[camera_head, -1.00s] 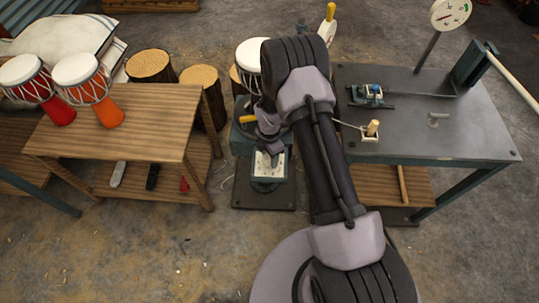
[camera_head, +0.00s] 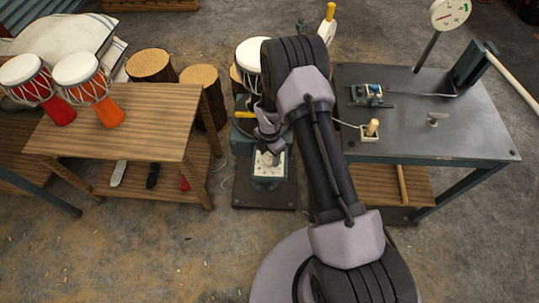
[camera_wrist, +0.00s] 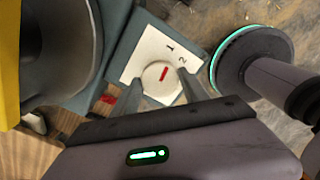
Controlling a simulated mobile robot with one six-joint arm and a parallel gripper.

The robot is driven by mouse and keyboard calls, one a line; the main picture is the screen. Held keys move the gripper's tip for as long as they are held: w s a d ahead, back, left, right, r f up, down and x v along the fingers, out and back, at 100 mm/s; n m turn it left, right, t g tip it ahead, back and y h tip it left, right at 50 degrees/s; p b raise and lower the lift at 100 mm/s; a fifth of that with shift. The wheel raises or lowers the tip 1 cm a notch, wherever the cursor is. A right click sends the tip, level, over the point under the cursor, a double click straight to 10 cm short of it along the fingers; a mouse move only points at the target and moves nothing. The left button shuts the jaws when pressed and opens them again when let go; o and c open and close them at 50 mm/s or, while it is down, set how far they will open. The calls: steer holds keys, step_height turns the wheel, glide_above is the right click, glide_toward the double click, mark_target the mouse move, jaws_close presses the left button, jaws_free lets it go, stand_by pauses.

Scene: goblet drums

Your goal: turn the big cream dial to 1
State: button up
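The cream dial (camera_wrist: 160,75) is round with a red mark and sits on a white plate (camera_wrist: 145,45) marked 1 and 2. The red mark slants to the upper right in the wrist view, roughly toward the 2. My gripper (camera_wrist: 160,88) is at the dial, with one finger on each side of it. The fingers stand apart, and I see no clear grip on the dial. In the head view my gripper (camera_head: 272,154) is low over the plate (camera_head: 268,172) on a teal stand and hides the dial.
A wooden table with two drums (camera_head: 88,75) stands at left. A dark metal workbench (camera_head: 460,125) with a gauge (camera_head: 450,13) and a small wooden-handled lever (camera_head: 372,128) stands at right. A white-topped drum (camera_head: 248,55) is behind the stand. The floor in front is clear.

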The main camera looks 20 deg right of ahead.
mark_target(269, 157)
steer(key=o, duration=0.3)
step_height(269, 157, up, 17)
steer(key=p, duration=0.6)
steer(key=shift+r, duration=0.2)
